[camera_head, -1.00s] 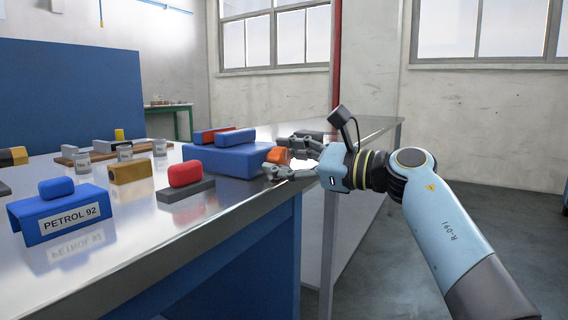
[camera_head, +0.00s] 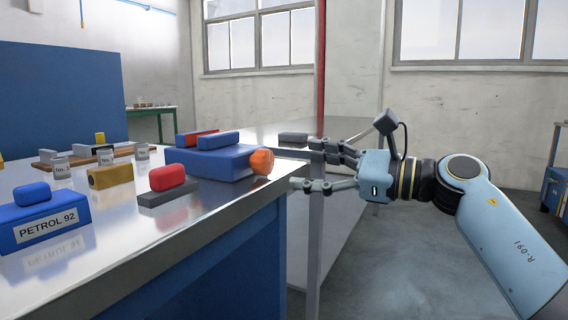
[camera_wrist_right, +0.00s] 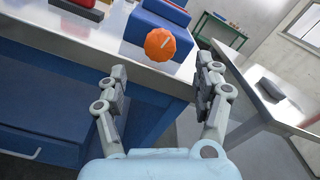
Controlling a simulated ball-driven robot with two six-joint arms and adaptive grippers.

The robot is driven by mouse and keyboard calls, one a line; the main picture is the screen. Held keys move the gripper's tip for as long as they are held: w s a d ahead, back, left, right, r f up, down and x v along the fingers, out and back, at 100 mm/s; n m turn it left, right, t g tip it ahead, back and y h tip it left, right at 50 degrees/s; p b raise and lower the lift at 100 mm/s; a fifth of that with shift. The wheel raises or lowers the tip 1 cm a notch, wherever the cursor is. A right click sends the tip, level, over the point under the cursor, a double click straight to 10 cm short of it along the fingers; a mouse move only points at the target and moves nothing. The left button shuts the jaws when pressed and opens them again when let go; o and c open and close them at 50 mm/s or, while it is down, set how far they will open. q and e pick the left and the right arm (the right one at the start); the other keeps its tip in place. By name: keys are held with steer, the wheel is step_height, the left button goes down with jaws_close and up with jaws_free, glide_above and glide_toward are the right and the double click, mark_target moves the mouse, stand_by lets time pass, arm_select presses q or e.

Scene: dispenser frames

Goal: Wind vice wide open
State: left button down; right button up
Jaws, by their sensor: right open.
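The blue vice (camera_head: 215,165) sits at the right end of the metal-topped bench. A red block (camera_head: 190,138) and a blue block (camera_head: 219,140) lie side by side on top; the gap between them is hard to judge. Its orange knob (camera_head: 261,161) sticks out at the bench edge and also shows in the right wrist view (camera_wrist_right: 160,45), with a pale line on its face. My right gripper (camera_head: 301,168) is open and empty, to the right of the knob and apart from it. In the wrist view the knob lies beyond its fingertips (camera_wrist_right: 160,68). My left gripper is not in view.
A second metal table (camera_head: 350,150) stands behind my right gripper. Open floor lies to the right.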

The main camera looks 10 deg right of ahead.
steer(key=v, duration=0.3)
